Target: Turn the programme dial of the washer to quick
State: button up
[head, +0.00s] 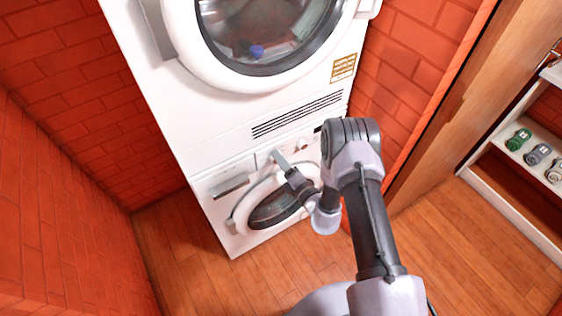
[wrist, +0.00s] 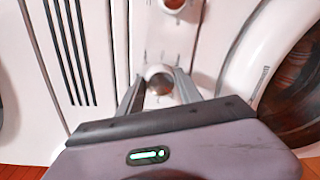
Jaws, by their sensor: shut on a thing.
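The washer (head: 212,212) is the white lower machine of a stack, with a round door (head: 275,207). My gripper (head: 277,157) reaches its control panel from the right. In the wrist view my gripper (wrist: 160,84) has its two fingers on either side of a small round dial (wrist: 160,81), shut on it. Small dark marks surround this dial on the white panel, too small to read. I cannot tell which mark it points to. In the head view the gripper hides the dial.
Another round knob (wrist: 173,5) sits farther along the panel, apart from my fingers. A dryer (head: 180,95) with a large door stands on the washer. Brick walls are close by. A shelf (head: 530,165) with several small jars is at right. Wooden floor lies clear in front.

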jog(key=shift+m, duration=0.5)
dwell(0.3)
jog(key=o, duration=1.4)
jog(key=p+v, duration=0.4)
jog(key=v, duration=1.3)
jog(key=shift+s+d+f, duration=0.1)
jog(key=shift+s, duration=0.15)
